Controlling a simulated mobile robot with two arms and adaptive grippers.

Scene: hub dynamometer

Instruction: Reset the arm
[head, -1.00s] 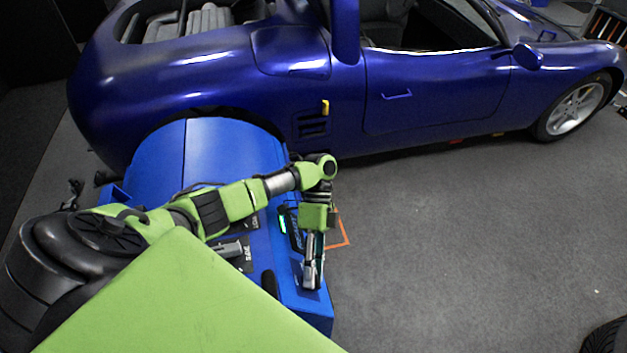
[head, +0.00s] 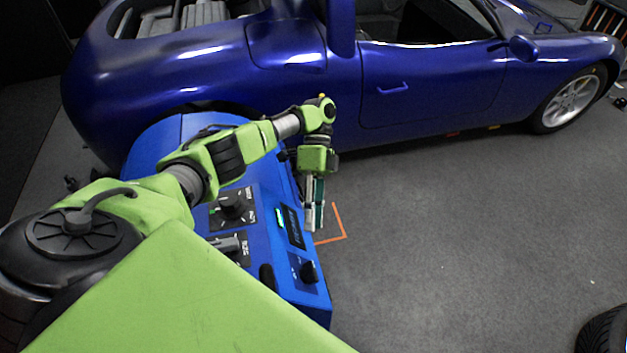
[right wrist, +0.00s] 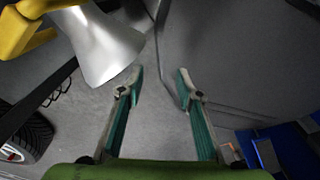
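My left arm reaches over the blue dynamometer unit (head: 300,283) in the head view. My left gripper (head: 315,222) points down beside the unit's right edge, apart from the panel knobs in the picture. Its fingers are seen close together from the side, so I cannot tell if it is open or shut; nothing shows held in it. My right gripper (right wrist: 159,82) shows in the right wrist view with its two fingers spread apart and nothing between them. It is outside the head view.
A blue car (head: 430,80) stands behind the unit. The panel carries a black knob (head: 232,205), a lit display (head: 292,226) and another knob (head: 308,271). Grey floor is open to the right. The right wrist view shows a silver cone (right wrist: 105,45) and a tyre (right wrist: 30,135).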

